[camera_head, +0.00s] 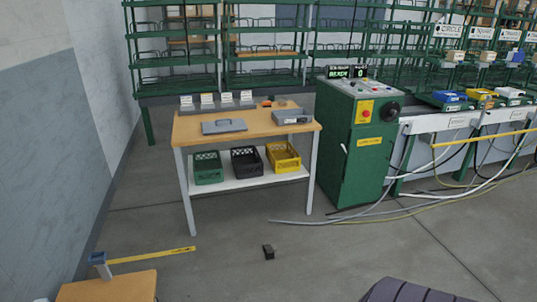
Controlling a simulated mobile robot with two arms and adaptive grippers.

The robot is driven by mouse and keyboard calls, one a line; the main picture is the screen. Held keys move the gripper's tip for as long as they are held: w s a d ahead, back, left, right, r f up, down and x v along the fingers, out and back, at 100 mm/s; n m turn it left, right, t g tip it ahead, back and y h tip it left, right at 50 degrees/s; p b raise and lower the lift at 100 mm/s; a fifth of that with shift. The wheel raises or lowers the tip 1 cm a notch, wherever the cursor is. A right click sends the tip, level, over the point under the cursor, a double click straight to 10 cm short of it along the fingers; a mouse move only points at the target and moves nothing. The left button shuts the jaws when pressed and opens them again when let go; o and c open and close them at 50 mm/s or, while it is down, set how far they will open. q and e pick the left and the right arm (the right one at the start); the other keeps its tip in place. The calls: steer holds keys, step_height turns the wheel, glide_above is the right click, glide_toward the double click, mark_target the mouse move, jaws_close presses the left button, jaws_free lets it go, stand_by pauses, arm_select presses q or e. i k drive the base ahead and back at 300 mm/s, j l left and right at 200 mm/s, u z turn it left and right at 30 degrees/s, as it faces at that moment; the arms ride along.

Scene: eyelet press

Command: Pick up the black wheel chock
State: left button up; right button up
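A small black block, which looks like the wheel chock (268,252), lies on the grey concrete floor. It is in the lower middle of the head view, in front of the wooden-topped workbench (190,128). Nothing is touching it except the floor. Neither of my grippers shows in this view.
Open floor surrounds the chock. A green machine cabinet (350,165) stands behind right, with hoses (310,222) along the floor. A wooden surface (110,288) with a yellow strip (155,256) is lower left. A dark ribbed shape (405,292), unclear, is at the bottom edge.

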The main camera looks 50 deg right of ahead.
mark_target(270, 252)
steer(key=z, duration=1.65)
steer(key=i+l, duration=0.1)
steer(key=i, duration=0.55)
steer(key=i+l, duration=0.15)
steer(key=i, duration=0.55)
